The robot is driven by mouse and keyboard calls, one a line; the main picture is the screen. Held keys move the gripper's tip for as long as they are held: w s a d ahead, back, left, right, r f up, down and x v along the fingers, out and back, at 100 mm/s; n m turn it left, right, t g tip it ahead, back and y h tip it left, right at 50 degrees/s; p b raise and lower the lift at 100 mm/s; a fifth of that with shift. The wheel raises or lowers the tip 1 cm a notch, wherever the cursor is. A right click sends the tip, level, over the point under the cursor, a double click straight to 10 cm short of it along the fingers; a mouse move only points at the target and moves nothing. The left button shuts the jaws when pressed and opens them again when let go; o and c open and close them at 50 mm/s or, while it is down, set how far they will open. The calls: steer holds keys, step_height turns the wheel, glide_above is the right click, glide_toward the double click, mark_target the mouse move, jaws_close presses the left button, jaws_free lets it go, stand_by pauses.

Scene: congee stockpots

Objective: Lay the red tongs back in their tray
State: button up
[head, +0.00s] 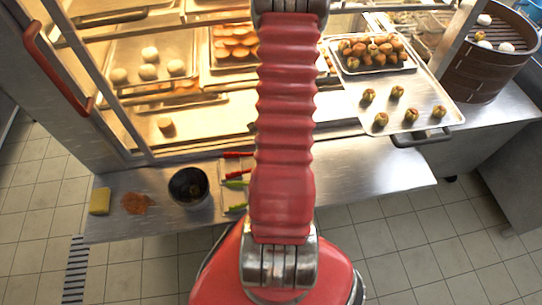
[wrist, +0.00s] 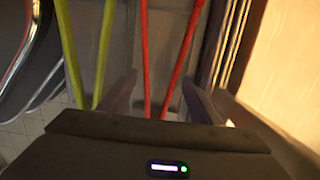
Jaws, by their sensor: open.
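Red tongs (wrist: 146,60) show in the wrist view, their two legs running between the fingers of my gripper (wrist: 160,92). My gripper is open and not closed on them. Green tongs (wrist: 105,50) lie just to the left, outside the left finger. In the head view, a red tongs end (head: 238,154) sticks out left of my arm on the counter, with green ends (head: 236,184) nearer. They seem to lie on a pale tray (head: 227,169), mostly hidden by my arm. My gripper is hidden in the head view.
A dark round pot (head: 188,187) stands left of the tongs on the steel counter (head: 385,185). A yellow sponge (head: 100,201) and an orange spill (head: 137,203) are further left. A glass-fronted case with trays of buns stands behind.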

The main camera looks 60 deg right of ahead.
step_height(320, 180, up, 11)
steer(key=s, duration=0.1)
steer(key=shift+d, duration=0.45)
steer(key=shift+n, duration=0.3)
stand_by(0.6)
steer(key=w+a+r+n+t, duration=0.2)
steer(key=w+a+r+n, duration=0.1)
steer(key=a+r+n, duration=1)
steer(key=w+a+r+n+t+h, duration=0.1)
steer(key=w+a+r+n, duration=0.3)
steer(key=a+r+n, duration=1)
steer(key=a+r+t, duration=0.1)
steer(key=a, duration=0.7)
steer(key=shift+t, duration=0.3)
